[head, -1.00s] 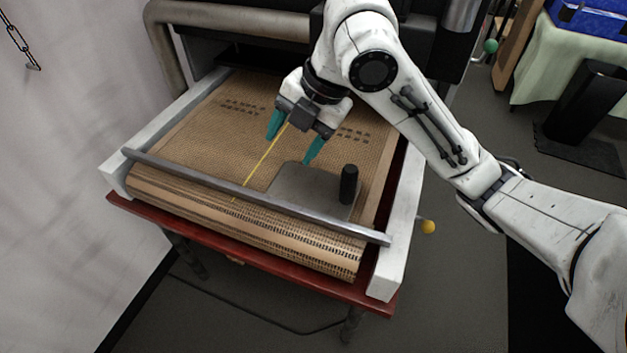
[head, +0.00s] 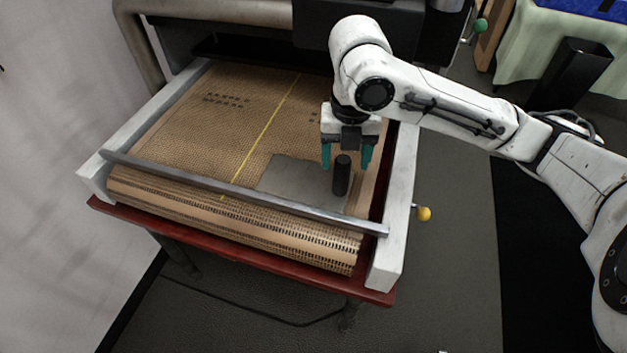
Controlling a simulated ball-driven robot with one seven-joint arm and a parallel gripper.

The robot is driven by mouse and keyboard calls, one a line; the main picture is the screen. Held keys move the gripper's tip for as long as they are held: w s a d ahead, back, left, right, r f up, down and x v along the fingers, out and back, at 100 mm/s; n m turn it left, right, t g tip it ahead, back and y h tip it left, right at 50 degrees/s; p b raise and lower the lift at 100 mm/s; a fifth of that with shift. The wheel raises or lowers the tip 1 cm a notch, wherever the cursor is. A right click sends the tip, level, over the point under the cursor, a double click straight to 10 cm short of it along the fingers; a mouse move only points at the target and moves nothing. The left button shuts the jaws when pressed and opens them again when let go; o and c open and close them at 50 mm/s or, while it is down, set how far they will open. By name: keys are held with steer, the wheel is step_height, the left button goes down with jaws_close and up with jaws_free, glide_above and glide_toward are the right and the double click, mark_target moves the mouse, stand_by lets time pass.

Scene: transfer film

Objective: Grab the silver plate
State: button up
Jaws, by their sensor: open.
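The silver plate (head: 291,178) is a flat grey sheet lying on the brown woven bed, near the front bar. A black upright cylindrical knob (head: 342,175) stands on its right part. My gripper (head: 346,160) points down with teal fingers apart and empty. In the picture its fingers lie to either side of the knob's top. I cannot tell whether they are level with the knob or still above and behind it. The plate's front edge runs close to the metal bar, and its right end is partly hidden behind the knob.
A grey metal bar (head: 237,191) crosses the front of the bed (head: 215,118). White side rails (head: 396,210) flank it, with a yellow ball knob (head: 424,214) outside the right one. A yellow line (head: 262,135) runs along the bed. Dark machinery stands behind.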

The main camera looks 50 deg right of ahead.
mark_target(342, 170)
steer(key=shift+w+f, duration=0.15)
steer(key=shift+f, duration=1)
steer(key=shift+w+f, duration=0.1)
steer(key=shift+f, duration=1.05)
jaws_close()
